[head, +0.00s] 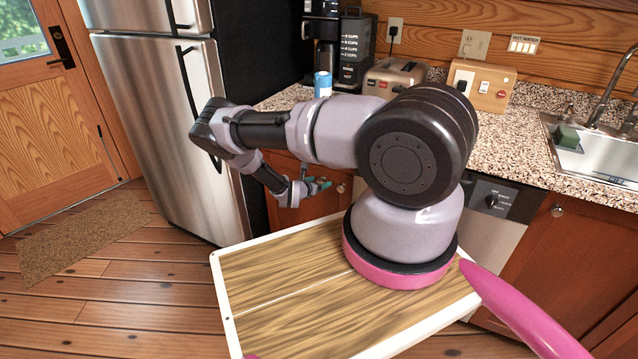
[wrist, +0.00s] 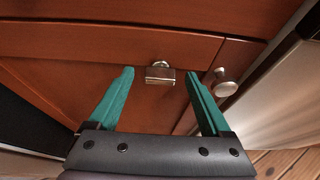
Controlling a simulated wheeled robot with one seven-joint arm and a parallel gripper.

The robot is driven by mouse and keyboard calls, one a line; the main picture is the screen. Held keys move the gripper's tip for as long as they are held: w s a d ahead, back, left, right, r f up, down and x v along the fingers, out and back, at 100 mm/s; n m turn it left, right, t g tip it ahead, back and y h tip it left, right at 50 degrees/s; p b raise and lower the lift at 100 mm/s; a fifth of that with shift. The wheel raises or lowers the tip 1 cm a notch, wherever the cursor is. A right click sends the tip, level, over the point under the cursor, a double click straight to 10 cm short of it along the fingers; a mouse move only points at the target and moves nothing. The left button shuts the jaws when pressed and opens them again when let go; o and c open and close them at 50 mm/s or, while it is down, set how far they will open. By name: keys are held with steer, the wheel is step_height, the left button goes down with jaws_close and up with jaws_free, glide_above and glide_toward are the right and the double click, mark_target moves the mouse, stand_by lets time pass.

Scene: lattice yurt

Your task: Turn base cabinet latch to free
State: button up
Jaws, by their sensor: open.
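The base cabinet (wrist: 60,75) has a reddish-brown wooden front. Its small metal latch (wrist: 160,73) sits just below the upper rail, with a rounded piece at the top and a flat block beneath. In the wrist view my gripper (wrist: 161,85) is open, with one teal finger on each side of the latch and gaps between. The fingers do not visibly grip it. In the head view my gripper (head: 314,187) is in front of the cabinet (head: 296,218) below the counter; I cannot make out the latch there.
A round metal knob (wrist: 224,83) is close to the right finger. A dishwasher (head: 488,222) is right of the cabinet, and a steel refrigerator (head: 155,125) is left. The granite counter (head: 420,90) overhangs above, with a toaster (head: 394,75) and a blue can (head: 322,84).

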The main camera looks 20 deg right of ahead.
steer(key=shift+w+d, duration=0.1)
steer(key=shift+d, duration=0.05)
jaws_close()
